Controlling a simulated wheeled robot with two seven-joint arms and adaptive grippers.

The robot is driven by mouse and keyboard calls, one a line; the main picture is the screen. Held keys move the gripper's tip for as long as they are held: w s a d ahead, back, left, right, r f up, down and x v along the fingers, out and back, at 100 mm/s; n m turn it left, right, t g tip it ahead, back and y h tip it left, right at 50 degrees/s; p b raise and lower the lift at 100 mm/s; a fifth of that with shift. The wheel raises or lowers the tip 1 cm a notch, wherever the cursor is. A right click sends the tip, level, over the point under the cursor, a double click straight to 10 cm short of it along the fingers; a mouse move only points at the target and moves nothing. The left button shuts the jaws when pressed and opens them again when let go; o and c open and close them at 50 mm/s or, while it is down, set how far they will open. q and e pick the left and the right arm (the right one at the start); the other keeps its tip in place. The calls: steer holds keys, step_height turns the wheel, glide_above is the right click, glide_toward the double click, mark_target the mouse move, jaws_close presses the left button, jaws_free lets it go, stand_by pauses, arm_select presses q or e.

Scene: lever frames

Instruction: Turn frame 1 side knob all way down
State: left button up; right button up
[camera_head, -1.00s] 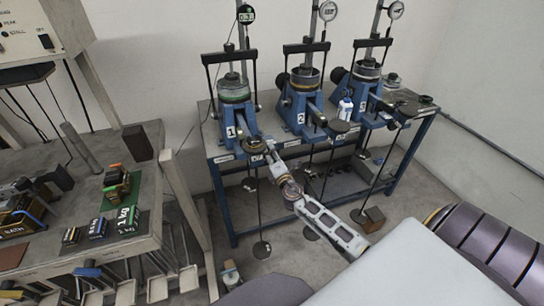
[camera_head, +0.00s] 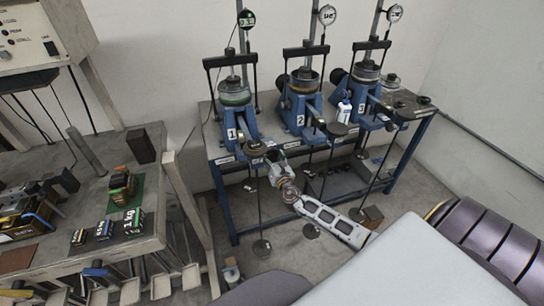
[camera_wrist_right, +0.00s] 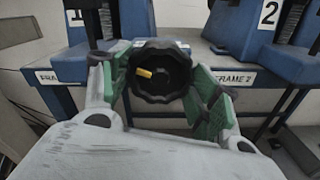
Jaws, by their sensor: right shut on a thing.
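Frame 1 (camera_head: 238,125) is the leftmost of the blue lever frames on the bench in the head view. My right gripper (camera_head: 273,158) is at its front right, by the bench's front edge. In the right wrist view a black lobed knob (camera_wrist_right: 165,82) with a yellow mark left of its middle sits between the green-padded fingers of the same gripper (camera_wrist_right: 158,75). The fingers are shut on the knob from both sides. The yellow mark points left and slightly up. In the head view the gripper mostly hides the knob. My left gripper is not in view.
Frame 2 (camera_head: 300,105) and frame 3 (camera_head: 365,95) stand to the right. A dark round pan (camera_head: 257,148) is just left of my right gripper, and thin rods hang below the bench. A table (camera_head: 150,240) with weights stands at the left.

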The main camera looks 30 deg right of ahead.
steer(key=shift+f+n+p, duration=0.15)
steer(key=shift+n+p, duration=0.15)
steer(key=shift+n, duration=0.6)
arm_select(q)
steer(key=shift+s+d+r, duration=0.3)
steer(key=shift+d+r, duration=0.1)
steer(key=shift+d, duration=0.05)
arm_select(e)
steer(key=o, duration=0.8)
steer(key=shift+o, duration=1.1)
steer(key=shift+s, duration=0.15)
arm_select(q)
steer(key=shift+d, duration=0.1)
arm_select(e)
steer(key=v, duration=1.1)
steer(key=shift+s+a, duration=0.25)
steer(key=shift+s, duration=0.1)
